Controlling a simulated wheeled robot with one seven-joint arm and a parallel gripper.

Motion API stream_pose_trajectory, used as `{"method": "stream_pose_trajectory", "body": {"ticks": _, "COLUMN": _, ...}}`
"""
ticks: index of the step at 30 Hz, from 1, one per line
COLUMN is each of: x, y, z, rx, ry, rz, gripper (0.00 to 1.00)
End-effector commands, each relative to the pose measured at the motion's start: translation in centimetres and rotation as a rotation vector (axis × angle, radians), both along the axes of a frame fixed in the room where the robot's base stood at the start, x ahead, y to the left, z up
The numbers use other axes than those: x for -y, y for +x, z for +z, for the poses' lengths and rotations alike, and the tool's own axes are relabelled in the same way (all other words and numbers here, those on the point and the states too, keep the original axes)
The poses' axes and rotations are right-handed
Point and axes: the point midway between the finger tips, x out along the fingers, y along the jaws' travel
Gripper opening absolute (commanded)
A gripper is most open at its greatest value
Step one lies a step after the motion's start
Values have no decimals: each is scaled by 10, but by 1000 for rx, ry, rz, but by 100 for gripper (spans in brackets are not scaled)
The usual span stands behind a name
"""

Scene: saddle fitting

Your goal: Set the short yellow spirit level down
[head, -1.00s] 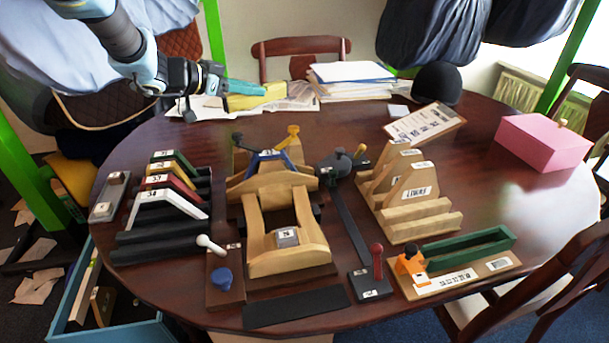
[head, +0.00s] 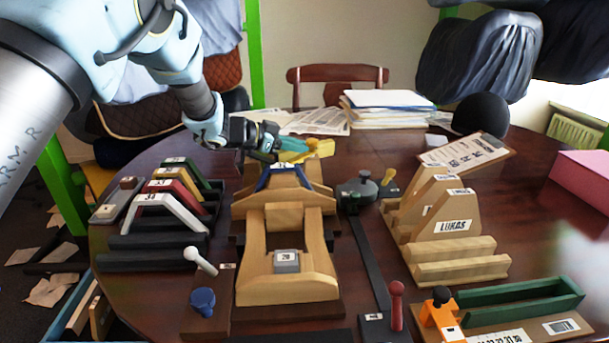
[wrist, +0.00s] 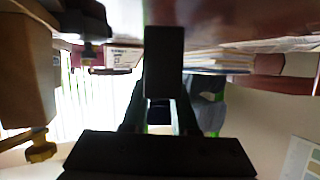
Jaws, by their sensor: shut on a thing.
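My gripper (head: 268,142) is beyond the wooden saddle jig, over the far side of the table, its teal fingers pointing right. It is shut on the short yellow spirit level (head: 290,156). Only a little of the level shows, behind the fingers and next to a yellow knob (head: 322,148). I cannot tell whether it touches the table. In the wrist view a dark block (wrist: 163,62) fills the middle, and the level's yellow is not clear there.
The wooden jig (head: 288,290) with a blue gauge (head: 283,177) stands close in front. Coloured gauges sit on a black rack (head: 150,258) at left. Papers (head: 318,122) and a stack of folders (head: 388,112) lie behind. Bare tabletop (head: 375,155) shows right of the knob.

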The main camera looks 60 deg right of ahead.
Motion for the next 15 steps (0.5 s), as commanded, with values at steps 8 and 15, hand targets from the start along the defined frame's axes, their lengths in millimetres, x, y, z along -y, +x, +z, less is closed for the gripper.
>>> {"method": "stream_pose_trajectory", "body": {"ticks": 8, "x": 0, "y": 0, "z": -25, "rx": 0, "ry": 0, "rz": 0, "gripper": 0}}
{"method": "stream_pose_trajectory", "body": {"ticks": 15, "x": 0, "y": 0, "z": -53, "rx": 0, "ry": -1, "rz": 0, "gripper": 0}}
